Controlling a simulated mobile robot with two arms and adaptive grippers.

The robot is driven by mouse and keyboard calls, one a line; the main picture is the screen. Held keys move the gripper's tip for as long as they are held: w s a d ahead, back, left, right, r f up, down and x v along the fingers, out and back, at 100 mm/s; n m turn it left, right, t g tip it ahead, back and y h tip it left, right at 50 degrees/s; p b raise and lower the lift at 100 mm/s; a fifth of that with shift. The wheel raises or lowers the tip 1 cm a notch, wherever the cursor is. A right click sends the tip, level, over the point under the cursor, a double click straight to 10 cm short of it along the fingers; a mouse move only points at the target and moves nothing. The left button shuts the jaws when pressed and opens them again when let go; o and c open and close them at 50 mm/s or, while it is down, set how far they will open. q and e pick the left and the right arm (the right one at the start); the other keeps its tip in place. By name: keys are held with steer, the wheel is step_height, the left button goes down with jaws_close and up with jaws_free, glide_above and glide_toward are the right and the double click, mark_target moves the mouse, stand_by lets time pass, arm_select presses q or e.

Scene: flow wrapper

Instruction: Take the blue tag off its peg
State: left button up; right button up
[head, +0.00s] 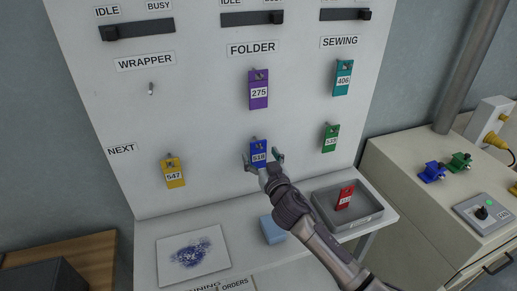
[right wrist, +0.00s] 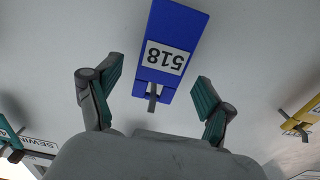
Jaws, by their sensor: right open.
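The blue tag (head: 258,151), marked 518, hangs on its peg in the lower row of the white board, below the FOLDER column. My right gripper (head: 264,161) is at the tag with its fingers spread to either side of it. In the right wrist view the blue tag (right wrist: 170,50) appears upside down, with its peg (right wrist: 153,98) through its near end. The open fingers of my right gripper (right wrist: 155,98) stand left and right of the tag, apart from it. My left gripper is not in view.
A yellow tag (head: 173,172) hangs to the left, a green tag (head: 330,138) to the right, a purple tag (head: 258,90) above. Below are a grey tray (head: 374,218) holding a red tag (head: 345,197), and a light blue block (head: 272,230). The WRAPPER peg (head: 151,89) is bare.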

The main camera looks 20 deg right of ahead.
steer(key=shift+w+a, duration=0.1)
steer(key=shift+w, duration=1.1)
steer(key=c, duration=1.2)
steer(key=shift+c, duration=0.2)
steer(key=shift+r+p, duration=0.45)
steer(key=shift+s, duration=0.2)
steer(key=shift+s+p, duration=0.55)
steer(key=shift+s, duration=1.45)
steer(key=shift+s+d+p, duration=0.2)
steer(key=shift+s+p, duration=0.15)
steer(key=shift+s, duration=2)
